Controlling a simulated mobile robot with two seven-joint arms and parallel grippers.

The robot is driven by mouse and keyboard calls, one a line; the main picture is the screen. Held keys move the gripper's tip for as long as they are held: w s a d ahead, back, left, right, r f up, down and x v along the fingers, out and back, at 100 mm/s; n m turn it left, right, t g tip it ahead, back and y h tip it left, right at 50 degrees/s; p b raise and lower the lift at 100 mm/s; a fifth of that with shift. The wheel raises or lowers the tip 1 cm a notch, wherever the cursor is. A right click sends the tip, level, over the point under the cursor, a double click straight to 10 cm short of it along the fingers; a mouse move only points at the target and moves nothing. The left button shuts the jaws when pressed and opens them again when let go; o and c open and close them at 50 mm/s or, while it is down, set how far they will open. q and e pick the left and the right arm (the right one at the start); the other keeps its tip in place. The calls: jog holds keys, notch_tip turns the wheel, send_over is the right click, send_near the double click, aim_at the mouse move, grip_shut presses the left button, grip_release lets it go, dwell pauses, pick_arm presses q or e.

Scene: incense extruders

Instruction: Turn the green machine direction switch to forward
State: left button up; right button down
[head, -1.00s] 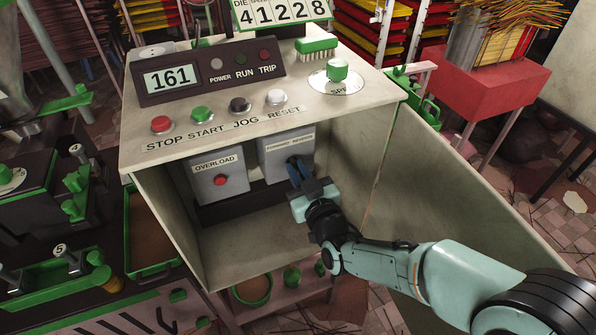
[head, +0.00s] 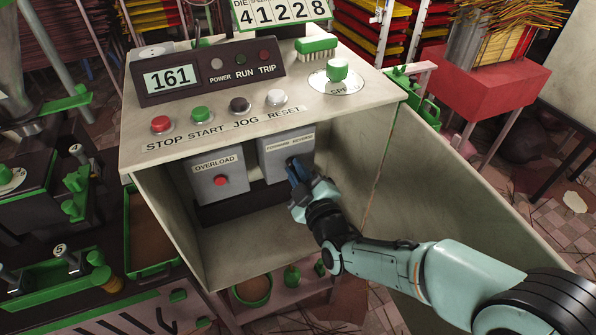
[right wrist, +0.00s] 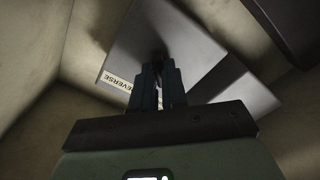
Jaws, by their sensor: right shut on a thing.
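The direction switch box (head: 276,149) is a grey box labelled FORWARD REVERSE, inside the open cabinet under the control panel. My right gripper (head: 293,166) reaches in from the right with its fingertips at the box's front face. It is shut on the switch knob, which the fingers mostly hide. In the right wrist view the two fingers (right wrist: 159,75) close on a dark knob (right wrist: 158,55) on the box face (right wrist: 195,45), and the word REVERSE shows at their left. The knob's exact setting cannot be read. My left gripper is not in view.
An overload box (head: 217,180) with a red button sits left of the switch box. The cabinet's door (head: 440,190) stands open at the right, close to my arm. The control panel top (head: 215,125) with its buttons overhangs the cabinet opening. Free room lies at the cabinet's lower inside.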

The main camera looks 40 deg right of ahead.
jog(key=shift+r, duration=0.1)
dwell(0.4)
jog(key=c, duration=1.2)
grip_release()
jog(key=shift+o, duration=0.2)
